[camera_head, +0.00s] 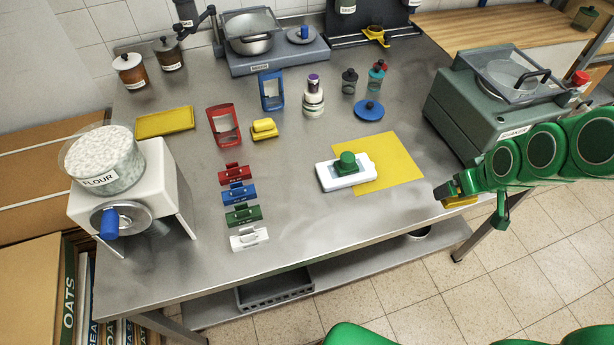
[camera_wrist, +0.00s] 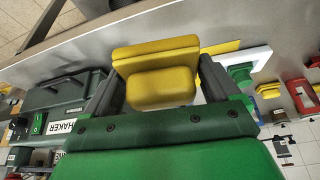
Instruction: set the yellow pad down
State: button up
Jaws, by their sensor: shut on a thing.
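My gripper (camera_head: 450,192) is at the right front corner of the steel table, shut on a yellow pad (camera_head: 461,201). In the wrist view the yellow pad (camera_wrist: 158,85) sits between both fingers, its wider slab away from the palm. How high it is above the table I cannot tell. To the left of my gripper a flat yellow mat (camera_head: 395,160) lies on the table. A white tray (camera_head: 326,180) with a green pad (camera_head: 347,162) on it overlaps the mat's left part.
Another yellow block (camera_head: 264,129) lies beside a red frame (camera_head: 223,142). A blue lidded disc (camera_head: 369,110) lies behind the mat. The grey shaker machine (camera_head: 470,110) stands at the right. Small labelled holders stand front left. The mat's right part is bare.

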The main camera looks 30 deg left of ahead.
jog(key=s+a+n+g+y, duration=0.1)
jog(key=s+a+n, duration=0.3)
jog(key=a, duration=0.7)
jog(key=s+a+n+g, duration=0.1)
jog(key=s+a+n, duration=0.2)
jog(key=s+a, duration=0.55)
jog(key=s+a+n+g+y, duration=0.1)
jog(key=s+a+n, duration=0.2)
jog(key=a, duration=1.1)
send_over(277, 178)
jog(key=d, duration=0.2)
jog(key=shift+s+f, duration=0.2)
jog(key=shift+f, duration=4.35)
jog(key=shift+w+a+f, duration=0.2)
jog(key=shift+a+f, duration=0.05)
jog(key=shift+f, duration=1.55)
jog(key=shift+f, duration=0.15)
jog(key=o, duration=0.9)
jog(key=shift+c, duration=0.2)
